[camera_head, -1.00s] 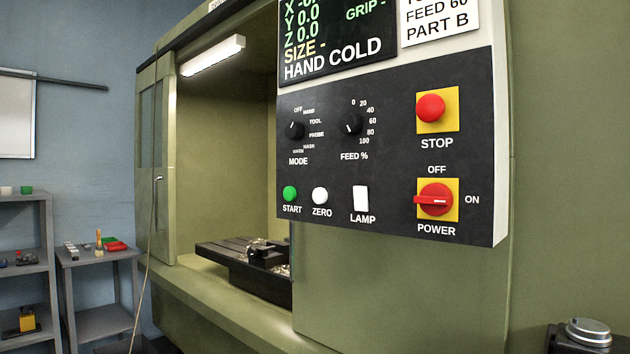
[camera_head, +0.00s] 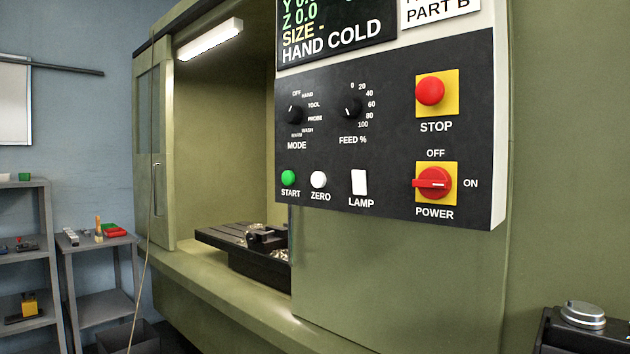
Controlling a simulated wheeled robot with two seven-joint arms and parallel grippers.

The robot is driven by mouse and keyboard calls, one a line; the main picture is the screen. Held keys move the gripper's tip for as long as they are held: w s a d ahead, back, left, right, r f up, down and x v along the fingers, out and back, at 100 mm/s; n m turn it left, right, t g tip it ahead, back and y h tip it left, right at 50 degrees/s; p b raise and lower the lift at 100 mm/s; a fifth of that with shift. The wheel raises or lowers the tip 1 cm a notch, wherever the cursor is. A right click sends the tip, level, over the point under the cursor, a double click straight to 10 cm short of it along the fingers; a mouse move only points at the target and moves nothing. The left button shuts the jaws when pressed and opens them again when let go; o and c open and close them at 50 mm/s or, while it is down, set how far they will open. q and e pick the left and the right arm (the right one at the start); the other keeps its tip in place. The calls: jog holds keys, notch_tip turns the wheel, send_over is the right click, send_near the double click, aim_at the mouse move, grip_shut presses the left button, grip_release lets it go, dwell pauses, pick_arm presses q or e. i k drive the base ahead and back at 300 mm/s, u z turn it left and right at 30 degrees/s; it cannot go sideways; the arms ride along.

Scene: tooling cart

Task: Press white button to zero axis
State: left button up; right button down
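The white ZERO button (camera_head: 319,179) is a small round button low on the black control panel (camera_head: 385,150). It sits between the green START button (camera_head: 288,178) on its left and the white rectangular LAMP switch (camera_head: 359,182) on its right. The screen (camera_head: 335,30) above shows "HAND COLD", a Z value of 0.0 and "SIZE -"; its top is cut off. Neither of my grippers shows in the head view, and nothing covers the button.
The panel also carries the MODE knob (camera_head: 294,115), FEED knob (camera_head: 350,107), red STOP button (camera_head: 430,91) and red POWER switch (camera_head: 432,183). A vise (camera_head: 262,238) stands inside the open machine. Grey shelves (camera_head: 25,240) stand at left. The space before the panel is clear.

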aim_at(318, 179)
jog(key=u, duration=1.55)
jog(key=i, duration=1.7)
jog(key=z, duration=2.5)
